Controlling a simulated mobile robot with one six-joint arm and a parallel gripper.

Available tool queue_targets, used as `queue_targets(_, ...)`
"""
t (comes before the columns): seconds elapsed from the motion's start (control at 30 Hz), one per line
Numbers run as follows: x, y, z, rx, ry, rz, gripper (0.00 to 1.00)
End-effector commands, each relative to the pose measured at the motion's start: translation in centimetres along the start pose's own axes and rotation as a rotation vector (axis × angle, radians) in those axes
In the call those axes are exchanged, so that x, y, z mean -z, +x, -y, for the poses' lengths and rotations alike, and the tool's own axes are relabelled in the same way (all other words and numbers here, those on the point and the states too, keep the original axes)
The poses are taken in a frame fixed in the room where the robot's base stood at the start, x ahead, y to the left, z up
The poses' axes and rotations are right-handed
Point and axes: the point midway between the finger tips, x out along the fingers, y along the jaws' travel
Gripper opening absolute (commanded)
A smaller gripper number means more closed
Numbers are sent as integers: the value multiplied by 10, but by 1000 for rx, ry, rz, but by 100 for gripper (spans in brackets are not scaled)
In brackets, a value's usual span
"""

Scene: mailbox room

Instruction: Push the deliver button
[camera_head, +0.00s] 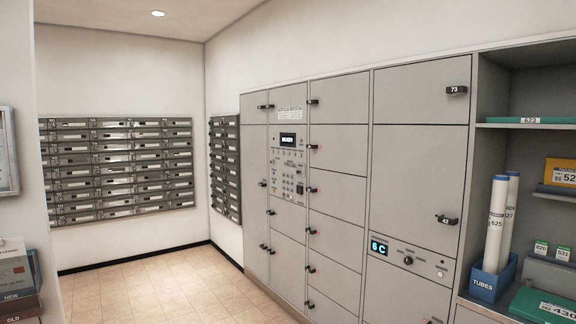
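A grey locker bank holds a control panel (288,176) with a small lit display (288,140), a column of small coloured buttons and a keypad. A second panel strip (409,263) lower right has a lit display reading "6C" (379,248), a small dark knob (408,260) and a pale round button (440,274). The labels are too small to read, so I cannot tell which button is the deliver button. My gripper is not in view.
Black locker latches (447,220) stick out from the doors. An open shelf at right holds a blue "TUBES" bin (490,284) with white tubes (497,222), and several boxes. Boxes (17,280) stand at lower left. Tiled floor (170,285) in front of the lockers is clear.

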Motion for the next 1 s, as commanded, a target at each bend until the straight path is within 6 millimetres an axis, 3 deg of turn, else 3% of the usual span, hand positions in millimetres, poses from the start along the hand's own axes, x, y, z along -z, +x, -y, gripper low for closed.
queue_targets(0.17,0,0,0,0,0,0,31)
queue_targets(0.37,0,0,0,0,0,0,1)
queue_targets(1.0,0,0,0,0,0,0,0)
